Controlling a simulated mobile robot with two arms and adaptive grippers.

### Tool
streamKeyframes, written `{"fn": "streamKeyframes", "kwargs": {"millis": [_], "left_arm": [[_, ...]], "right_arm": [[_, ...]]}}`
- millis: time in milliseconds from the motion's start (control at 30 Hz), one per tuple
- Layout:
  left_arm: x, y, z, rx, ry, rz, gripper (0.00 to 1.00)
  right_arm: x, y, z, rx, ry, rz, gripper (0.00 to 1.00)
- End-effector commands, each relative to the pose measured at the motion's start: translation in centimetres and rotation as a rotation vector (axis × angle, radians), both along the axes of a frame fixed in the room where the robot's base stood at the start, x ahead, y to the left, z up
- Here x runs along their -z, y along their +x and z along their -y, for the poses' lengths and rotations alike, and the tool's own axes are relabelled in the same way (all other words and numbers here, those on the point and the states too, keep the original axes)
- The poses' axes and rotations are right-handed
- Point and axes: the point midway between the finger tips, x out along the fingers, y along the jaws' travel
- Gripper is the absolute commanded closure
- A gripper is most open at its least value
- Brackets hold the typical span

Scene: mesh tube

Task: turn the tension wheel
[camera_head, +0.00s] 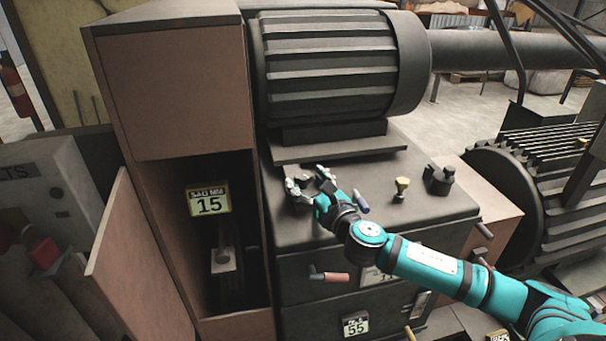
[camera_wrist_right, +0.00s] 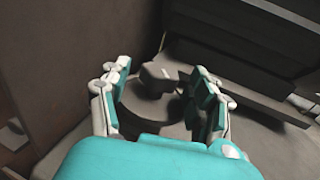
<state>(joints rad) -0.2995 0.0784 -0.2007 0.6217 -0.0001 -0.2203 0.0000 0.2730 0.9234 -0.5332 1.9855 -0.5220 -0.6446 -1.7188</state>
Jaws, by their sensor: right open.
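A dark round wheel with a raised block on top (camera_wrist_right: 158,78) shows between the two fingers of my right gripper (camera_wrist_right: 160,100) in the right wrist view. The gripper is open, with one finger on either side of the wheel. I cannot tell whether either finger touches it. In the head view the right gripper (camera_head: 309,184) is low over the left part of the dark machine top, and its fingers mostly hide the wheel there. My left gripper is not in view.
A large ribbed motor (camera_head: 328,65) stands behind the gripper. A brown cabinet (camera_head: 190,95) with an open lower bay rises at left. A brass knob (camera_head: 401,188) and a dark fitting (camera_head: 439,180) stand to the right on the machine top. A red-tipped handle (camera_head: 333,277) sticks out in front.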

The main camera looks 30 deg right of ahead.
Motion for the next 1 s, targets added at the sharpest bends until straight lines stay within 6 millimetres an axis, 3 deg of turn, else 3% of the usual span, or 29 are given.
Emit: {"fn": "streamKeyframes", "kwargs": {"millis": [200,533,900,1000], "left_arm": [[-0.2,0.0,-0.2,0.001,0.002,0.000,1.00],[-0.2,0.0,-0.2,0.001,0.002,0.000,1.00],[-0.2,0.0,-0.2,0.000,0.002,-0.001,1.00],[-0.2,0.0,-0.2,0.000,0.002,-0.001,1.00]], "right_arm": [[0.0,2.0,0.0,0.001,0.000,0.000,0.38],[0.1,2.2,0.0,0.001,-0.001,-0.001,0.39],[0.1,2.2,0.0,0.001,0.000,-0.001,0.88],[0.1,2.2,0.0,0.001,0.000,-0.001,0.96]]}}
